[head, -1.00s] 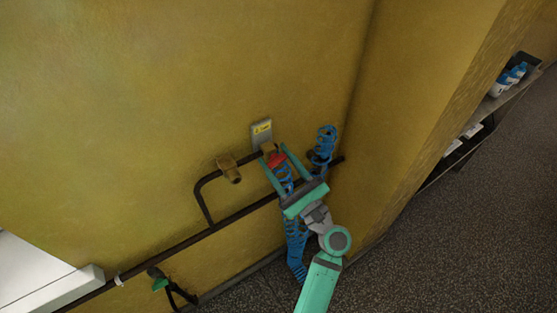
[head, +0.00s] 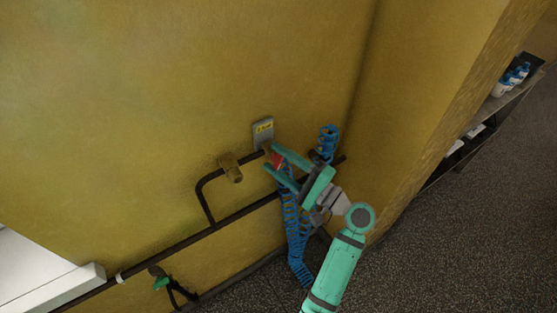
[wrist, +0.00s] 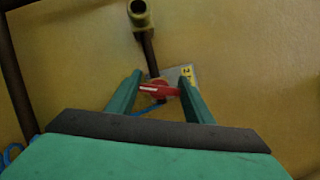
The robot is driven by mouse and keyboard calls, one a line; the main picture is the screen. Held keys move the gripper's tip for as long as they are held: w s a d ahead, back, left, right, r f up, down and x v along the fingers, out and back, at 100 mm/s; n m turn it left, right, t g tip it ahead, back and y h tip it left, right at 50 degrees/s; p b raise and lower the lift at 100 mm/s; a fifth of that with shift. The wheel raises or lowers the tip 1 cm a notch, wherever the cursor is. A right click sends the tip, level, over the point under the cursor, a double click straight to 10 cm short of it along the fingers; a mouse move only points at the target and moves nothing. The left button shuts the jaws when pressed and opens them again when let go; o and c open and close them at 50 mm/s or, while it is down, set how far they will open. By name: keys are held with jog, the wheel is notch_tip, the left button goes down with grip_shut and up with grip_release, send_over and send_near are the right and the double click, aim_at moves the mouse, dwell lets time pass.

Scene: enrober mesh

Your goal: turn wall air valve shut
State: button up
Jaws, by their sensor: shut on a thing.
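The wall air valve has a red handle (head: 277,159) on the dark pipe, just below a grey tag with a yellow label (head: 263,132). My gripper (head: 278,164) is at the valve, its two green fingers on either side of the red handle. In the wrist view the red handle (wrist: 159,88) spans crosswise between the fingertips, and the tag (wrist: 186,74) shows behind it. My gripper is shut on the handle. The valve body is mostly hidden by the fingers and handle.
A brass fitting (head: 231,168) sticks out on the pipe to the left. A blue coiled hose (head: 297,235) hangs below and beside my gripper. A green-handled valve (head: 160,282) sits low on the left. The wall corner is close on the right, with a shelf of bottles (head: 510,78) beyond.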

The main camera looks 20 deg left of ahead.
jog(key=shift+n+g+h, duration=0.6)
jog(key=shift+n+h, duration=0.1)
jog(key=shift+n, duration=1.5)
jog(key=o, duration=1)
jog(key=shift+f, duration=0.1)
jog(key=shift+o, duration=0.2)
jog(key=v, duration=1)
jog(key=shift+s+d, duration=0.15)
jog(key=shift+d, duration=0.2)
